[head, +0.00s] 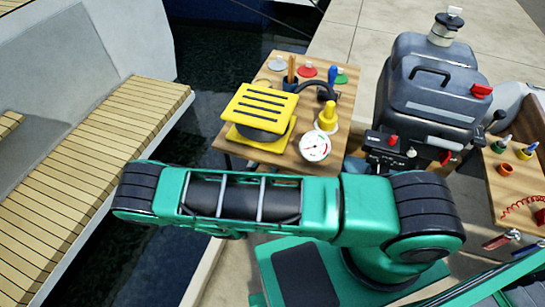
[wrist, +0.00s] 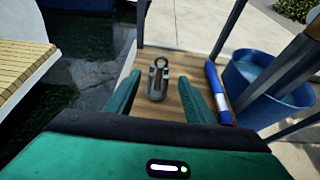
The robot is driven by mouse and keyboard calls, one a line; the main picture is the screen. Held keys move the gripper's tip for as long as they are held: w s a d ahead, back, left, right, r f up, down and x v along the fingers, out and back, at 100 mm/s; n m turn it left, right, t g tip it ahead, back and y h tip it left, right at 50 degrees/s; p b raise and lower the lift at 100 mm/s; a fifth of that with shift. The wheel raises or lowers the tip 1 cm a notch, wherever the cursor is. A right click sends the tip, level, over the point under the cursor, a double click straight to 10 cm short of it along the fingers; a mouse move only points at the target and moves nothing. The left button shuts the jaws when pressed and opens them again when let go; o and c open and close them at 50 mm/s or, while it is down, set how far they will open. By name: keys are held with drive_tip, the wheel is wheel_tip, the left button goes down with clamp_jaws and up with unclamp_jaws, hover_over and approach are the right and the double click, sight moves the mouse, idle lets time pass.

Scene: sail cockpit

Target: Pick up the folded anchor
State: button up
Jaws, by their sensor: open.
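The folded anchor (wrist: 156,84) is a small dark grey metal piece with a ring at its top. In the wrist view it stands upright on a wooden shelf (wrist: 190,62). My gripper (wrist: 159,79) is open, with one green finger to the left of the anchor and one to the right in the picture. The anchor appears between the fingertips and beyond them, with visible gaps on both sides. I see no contact. Neither the anchor nor my gripper can be made out in the head view.
A blue tube with a white and red end (wrist: 217,92) lies right of the anchor. A blue bucket (wrist: 262,85) and table legs stand farther right. Dark water (wrist: 85,65) is left. In the head view, a wooden table (head: 240,135) holds a yellow pump (head: 260,110).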

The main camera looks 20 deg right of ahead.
drive_tip(key=shift+r+x, duration=0.2)
drive_tip(key=shift+x, duration=2.5)
drive_tip(key=shift+r+x, duration=0.2)
drive_tip(key=shift+x, duration=2.5)
drive_tip(key=shift+d, duration=0.2)
drive_tip(key=shift+c, duration=0.2)
clamp_jaws()
drive_tip(key=shift+w+r, duration=0.1)
drive_tip(key=shift+r, duration=0.05)
